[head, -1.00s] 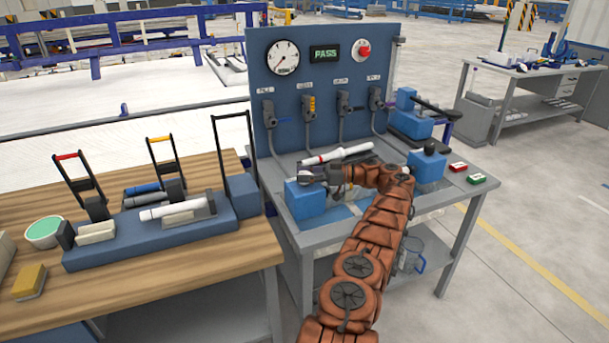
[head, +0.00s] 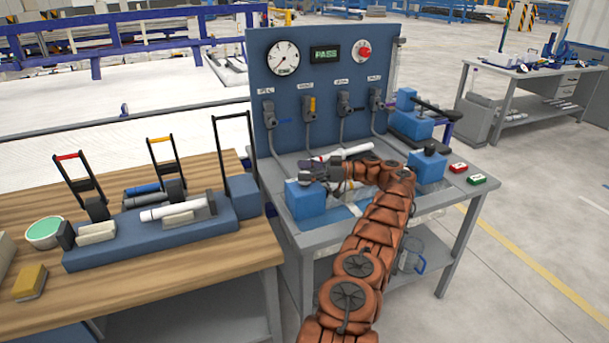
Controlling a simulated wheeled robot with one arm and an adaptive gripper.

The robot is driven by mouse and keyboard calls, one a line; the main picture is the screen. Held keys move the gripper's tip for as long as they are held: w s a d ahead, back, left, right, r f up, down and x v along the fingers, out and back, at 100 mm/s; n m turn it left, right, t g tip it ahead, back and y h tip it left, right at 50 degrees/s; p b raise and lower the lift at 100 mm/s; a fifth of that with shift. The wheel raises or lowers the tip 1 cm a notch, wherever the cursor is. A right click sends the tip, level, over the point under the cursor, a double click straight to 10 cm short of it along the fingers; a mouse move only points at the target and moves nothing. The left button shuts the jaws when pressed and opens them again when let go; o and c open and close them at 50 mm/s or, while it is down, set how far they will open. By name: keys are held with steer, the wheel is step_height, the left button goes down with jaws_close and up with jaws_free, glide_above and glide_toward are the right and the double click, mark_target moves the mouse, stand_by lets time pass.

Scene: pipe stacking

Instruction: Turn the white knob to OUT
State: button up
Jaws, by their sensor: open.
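A small pale rounded part, apparently the white knob (head: 306,179), sits at the top of the left blue block (head: 306,201) on the test bench. Its marking and pointing direction are too small to read. My gripper (head: 322,173) is open, just right of the pale part and above the block's right edge. I cannot tell whether the fingers touch it. A white pipe (head: 350,152) lies behind my gripper, partly hidden by it.
A blue panel (head: 325,70) with a gauge, a "PASS" display, a red knob and several valves stands behind. A second blue block (head: 427,168) is at the right, near red (head: 458,167) and green (head: 477,180) buttons. A wooden table (head: 165,258) with a pipe rack is left.

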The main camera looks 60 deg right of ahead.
step_height(320, 180, up, 9)
steer(key=shift+f, duration=0.2)
stand_by(0.7)
